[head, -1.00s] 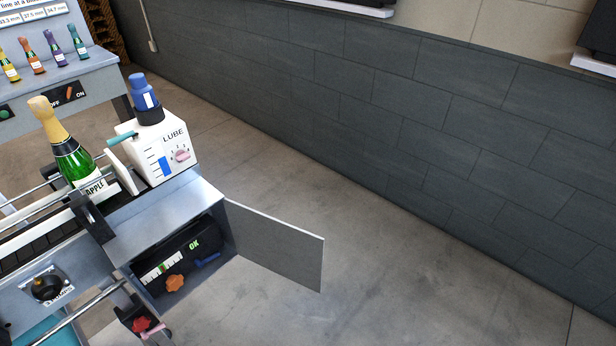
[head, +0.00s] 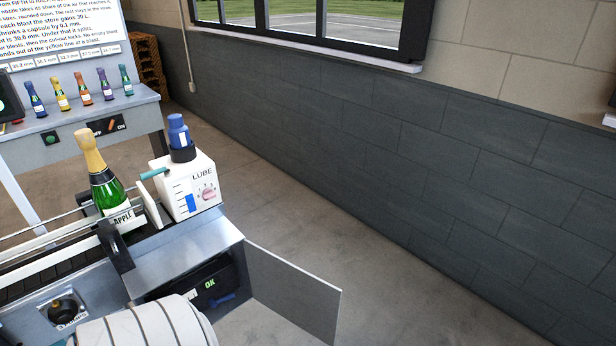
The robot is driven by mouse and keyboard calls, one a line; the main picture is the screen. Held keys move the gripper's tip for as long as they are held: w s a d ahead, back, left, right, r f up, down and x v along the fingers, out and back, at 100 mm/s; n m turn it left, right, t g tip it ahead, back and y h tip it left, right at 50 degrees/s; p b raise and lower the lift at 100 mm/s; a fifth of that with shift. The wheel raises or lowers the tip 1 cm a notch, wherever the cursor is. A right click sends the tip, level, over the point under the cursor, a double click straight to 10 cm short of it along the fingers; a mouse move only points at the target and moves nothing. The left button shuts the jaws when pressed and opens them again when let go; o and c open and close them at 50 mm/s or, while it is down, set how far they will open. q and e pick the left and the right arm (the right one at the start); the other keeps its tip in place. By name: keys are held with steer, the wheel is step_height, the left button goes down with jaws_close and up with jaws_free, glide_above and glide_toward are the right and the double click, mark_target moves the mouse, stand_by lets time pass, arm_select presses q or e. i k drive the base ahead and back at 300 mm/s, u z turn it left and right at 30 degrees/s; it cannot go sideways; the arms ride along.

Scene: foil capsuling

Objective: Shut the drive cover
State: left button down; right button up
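The drive cover (head: 292,292) is a flat grey panel that stands swung open to the right of the drive box. Behind it the dark compartment (head: 205,283) is exposed, with a green "OK" display and a blue part inside. The lower left of the compartment is hidden by a pale rounded shape at the bottom of the head view, which looks like a link of my own arm. Neither gripper can be seen.
A white LUBE unit (head: 183,197) with a blue cap stands on the machine above the compartment. A green bottle (head: 107,190) with a gold top stands left of it. A bench (head: 70,115) with several small bottles is behind. The floor right of the cover is clear.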

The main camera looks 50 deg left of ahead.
mark_target(311, 303)
steer(key=z, duration=0.05)
steer(key=i, duration=2.35)
steer(key=u, duration=4.25)
steer(key=k, duration=0.35)
steer(key=z, duration=0.1)
